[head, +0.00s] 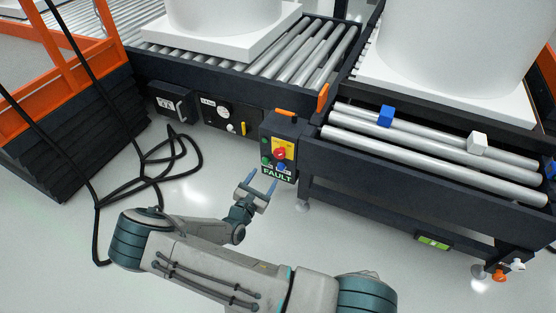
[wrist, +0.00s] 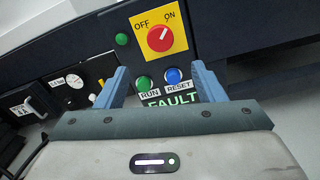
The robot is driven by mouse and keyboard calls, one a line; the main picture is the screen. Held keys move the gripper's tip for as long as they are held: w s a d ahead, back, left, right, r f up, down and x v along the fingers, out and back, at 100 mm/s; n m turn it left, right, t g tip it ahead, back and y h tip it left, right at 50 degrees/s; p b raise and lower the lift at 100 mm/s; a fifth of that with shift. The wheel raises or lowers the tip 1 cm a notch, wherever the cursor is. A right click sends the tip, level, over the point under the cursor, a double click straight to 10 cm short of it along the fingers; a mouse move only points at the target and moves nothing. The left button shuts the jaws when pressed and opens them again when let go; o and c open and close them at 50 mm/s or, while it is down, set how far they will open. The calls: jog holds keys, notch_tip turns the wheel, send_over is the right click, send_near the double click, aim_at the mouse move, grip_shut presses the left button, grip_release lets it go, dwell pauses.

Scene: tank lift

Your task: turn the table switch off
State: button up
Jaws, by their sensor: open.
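The table switch is a red rotary knob (head: 280,154) on a yellow plate, on the dark control box (head: 283,130) at the conveyor corner. In the wrist view the red knob (wrist: 161,38) sits below the words OFF at left and ON at right. Its white mark points up and right, toward ON. My gripper (head: 262,185) is open and empty, just in front of and below the box. In the wrist view the two blue fingers of my gripper (wrist: 158,77) frame the buttons below the knob, apart from the knob.
A green RUN button (wrist: 144,83) and a blue RESET button (wrist: 173,76) sit under the knob, above a lit FAULT sign (wrist: 170,101). Another green button (wrist: 122,40) is left of the plate. Roller conveyors (head: 430,155) carry white tanks. Black cables (head: 165,160) lie on the floor at left.

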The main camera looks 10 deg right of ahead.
aim_at(279, 156)
jog(key=b+x, duration=0.3)
jog(key=x, duration=0.7)
jog(key=shift+d+f, duration=0.1)
jog(key=shift+f, duration=0.05)
jog(key=shift+b+x, duration=0.35)
jog(key=shift+x, duration=0.5)
jog(key=c, duration=1)
jog(key=shift+d, duration=0.1)
